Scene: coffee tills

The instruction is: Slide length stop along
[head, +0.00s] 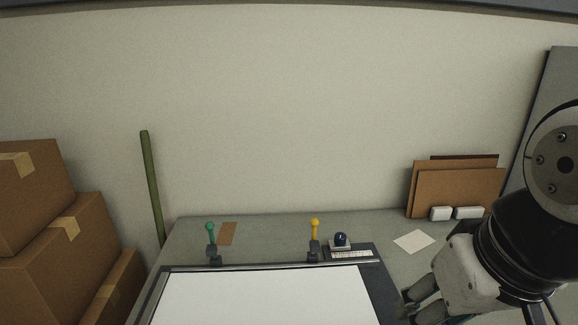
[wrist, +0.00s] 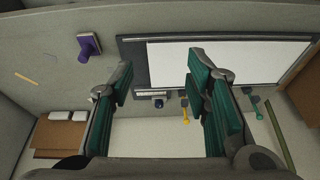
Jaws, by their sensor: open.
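A dark board with a white sheet (head: 262,296) lies on the grey table. A green-knobbed stop (head: 211,242) and a yellow-knobbed stop (head: 314,240) stand upright along its back edge. A dark blue knob (head: 340,240) sits beside a white scale strip (head: 351,254) at the board's back right corner. No label shows which one is the length stop. The wrist view also shows the yellow one (wrist: 185,109), the green one (wrist: 254,101) and the blue knob (wrist: 158,103). My gripper (head: 413,302) is open and empty, right of the board; its fingers show in the wrist view (wrist: 160,78).
A purple-topped object (wrist: 88,45) stands on the table in the wrist view. Brown panels (head: 456,190) and two white blocks (head: 454,213) stand at the back right, near a pale card (head: 414,242). Cardboard boxes (head: 70,245) and a green pole (head: 152,185) are at left.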

